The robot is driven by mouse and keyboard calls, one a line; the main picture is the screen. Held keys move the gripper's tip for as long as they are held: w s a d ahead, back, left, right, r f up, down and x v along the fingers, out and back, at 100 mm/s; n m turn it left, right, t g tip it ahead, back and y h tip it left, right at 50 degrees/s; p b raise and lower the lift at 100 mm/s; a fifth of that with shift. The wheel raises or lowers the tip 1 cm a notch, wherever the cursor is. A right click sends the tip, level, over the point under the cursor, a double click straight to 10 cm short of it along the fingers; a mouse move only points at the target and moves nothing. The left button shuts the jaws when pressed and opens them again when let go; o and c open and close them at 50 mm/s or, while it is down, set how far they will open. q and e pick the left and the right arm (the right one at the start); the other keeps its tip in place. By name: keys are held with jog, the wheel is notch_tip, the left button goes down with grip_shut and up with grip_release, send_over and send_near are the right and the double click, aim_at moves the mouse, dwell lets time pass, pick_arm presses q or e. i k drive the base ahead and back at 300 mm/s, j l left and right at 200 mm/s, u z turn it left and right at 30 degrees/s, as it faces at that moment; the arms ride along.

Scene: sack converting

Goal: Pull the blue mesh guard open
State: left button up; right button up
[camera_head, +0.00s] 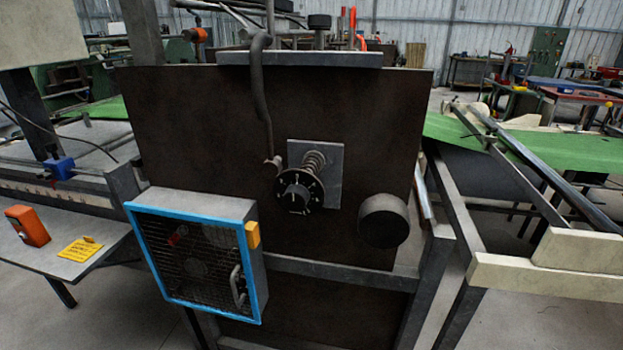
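The blue mesh guard (190,262) is on the lower left of the machine's dark front panel. It has a bright blue frame around a dark wire mesh and a grey box-like side. A small metal handle (237,287) is on its right part. A yellow block (252,235) sits at its upper right edge. The guard looks shut against its box, though the angle makes this hard to be sure of. Parts behind the mesh show dimly. Neither of my grippers shows in this view.
A black dial (299,192) with a spring and a dark round knob (383,221) stick out from the dark panel (215,125). A side table (92,262) at left carries an orange box (28,226) and a yellow card (80,249). A pale-ended frame (545,272) stands at right.

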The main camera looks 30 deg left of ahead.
aim_at(130, 208)
jog(key=u, duration=1.7)
